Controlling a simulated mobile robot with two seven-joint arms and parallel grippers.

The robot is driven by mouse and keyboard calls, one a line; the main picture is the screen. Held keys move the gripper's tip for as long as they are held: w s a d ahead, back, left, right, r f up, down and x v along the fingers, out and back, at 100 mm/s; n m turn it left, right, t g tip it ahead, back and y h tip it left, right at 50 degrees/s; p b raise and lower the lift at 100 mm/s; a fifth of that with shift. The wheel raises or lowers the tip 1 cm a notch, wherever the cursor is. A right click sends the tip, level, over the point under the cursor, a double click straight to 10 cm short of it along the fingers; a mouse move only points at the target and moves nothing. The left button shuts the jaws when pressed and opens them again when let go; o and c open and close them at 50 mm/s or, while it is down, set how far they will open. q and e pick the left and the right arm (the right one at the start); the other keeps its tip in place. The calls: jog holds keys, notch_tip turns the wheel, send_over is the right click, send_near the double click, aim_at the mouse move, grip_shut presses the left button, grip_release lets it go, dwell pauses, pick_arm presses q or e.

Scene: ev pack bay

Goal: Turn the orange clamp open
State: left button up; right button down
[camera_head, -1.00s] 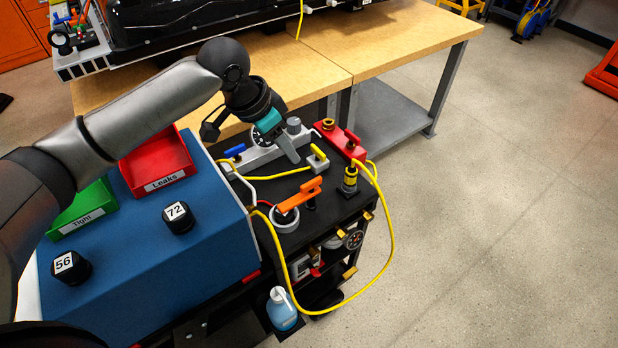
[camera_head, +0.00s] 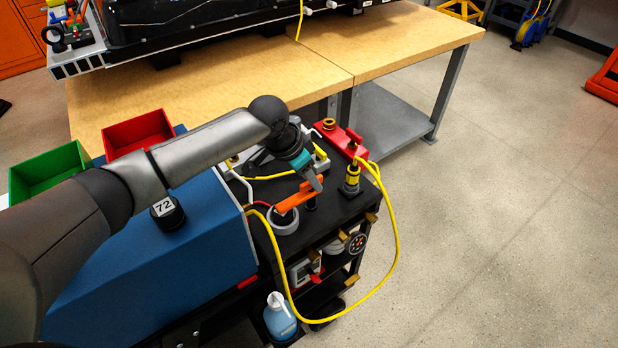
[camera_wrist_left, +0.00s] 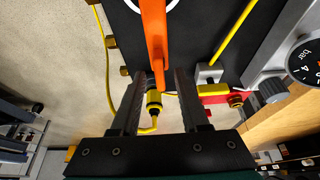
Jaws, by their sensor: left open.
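The orange clamp (camera_head: 292,200) is a long handle on the black cart top, lying over a white ring (camera_head: 283,222). My left gripper (camera_head: 317,184) is open at the clamp's far right end. In the left wrist view the clamp's handle (camera_wrist_left: 153,35) comes down from the top edge. Its end lies between the two open fingertips of the left gripper (camera_wrist_left: 160,78), with space on both sides. I cannot tell whether either finger touches it. My right gripper is not in view.
The red block (camera_head: 338,140) and a black-and-yellow fitting (camera_head: 351,181) with a yellow hose (camera_head: 396,245) stand right of the gripper. A blue box (camera_head: 215,240) with a red bin (camera_head: 138,133) and green bin (camera_head: 48,168) is at left. Open floor lies right.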

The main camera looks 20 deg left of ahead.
pick_arm(q)
grip_shut()
dwell(0.3)
dwell(1.1)
